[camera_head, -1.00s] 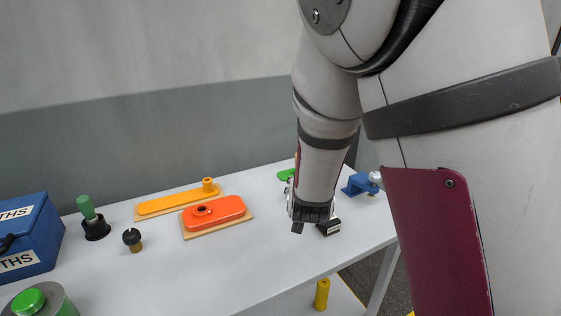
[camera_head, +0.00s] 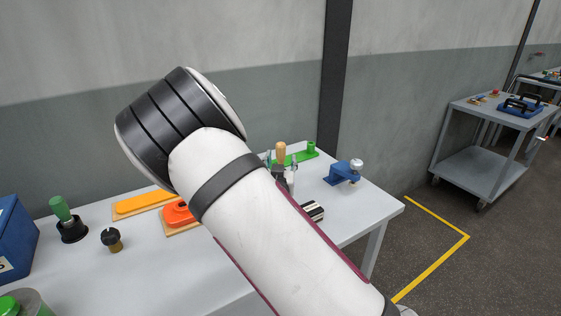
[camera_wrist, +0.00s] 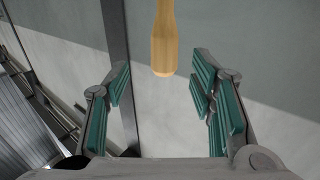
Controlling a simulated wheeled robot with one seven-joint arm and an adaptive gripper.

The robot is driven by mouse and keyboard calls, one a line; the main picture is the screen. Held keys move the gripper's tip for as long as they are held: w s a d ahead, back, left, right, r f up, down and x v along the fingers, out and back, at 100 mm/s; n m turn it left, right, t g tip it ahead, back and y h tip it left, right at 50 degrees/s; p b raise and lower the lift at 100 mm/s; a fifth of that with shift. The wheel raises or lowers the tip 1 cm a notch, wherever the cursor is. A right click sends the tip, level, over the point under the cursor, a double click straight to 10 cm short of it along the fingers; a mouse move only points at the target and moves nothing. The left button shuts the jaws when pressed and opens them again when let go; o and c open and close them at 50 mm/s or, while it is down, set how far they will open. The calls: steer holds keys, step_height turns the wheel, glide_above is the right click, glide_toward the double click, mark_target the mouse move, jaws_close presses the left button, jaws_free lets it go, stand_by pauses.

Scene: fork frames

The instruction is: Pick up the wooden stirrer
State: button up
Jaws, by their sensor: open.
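The wooden stirrer (camera_head: 281,152) shows as a pale wooden handle, upright near the back right of the white table. Its lower part is hidden behind my arm and gripper in the head view. In the wrist view the stirrer (camera_wrist: 164,38) enters from the top edge, and its rounded end lies between the lines of my two fingers. My gripper (camera_wrist: 161,82) is open, with teal pads on either side and a gap to the wood on both sides. I cannot tell how far the stirrer is beyond the fingertips. My forearm hides most of the gripper in the head view.
On the table (camera_head: 340,222) stand a blue clamp-like fixture (camera_head: 343,173), a green plate (camera_head: 303,155), an orange block (camera_head: 178,213), a yellow plate (camera_head: 143,202), a green-handled tool (camera_head: 61,210) and a blue box (camera_head: 14,238). A grey wall is behind.

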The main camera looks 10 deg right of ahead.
mark_target(280, 154)
steer(key=shift+a+f+x, duration=0.1)
steer(key=shift+a+x, duration=0.05)
steer(key=shift+x, duration=1.55)
steer(key=shift+a+f+x, duration=0.1)
steer(key=shift+f+x, duration=0.05)
steer(key=shift+x, duration=1.6)
steer(key=shift+c, duration=0.5)
steer(key=c, duration=1.1)
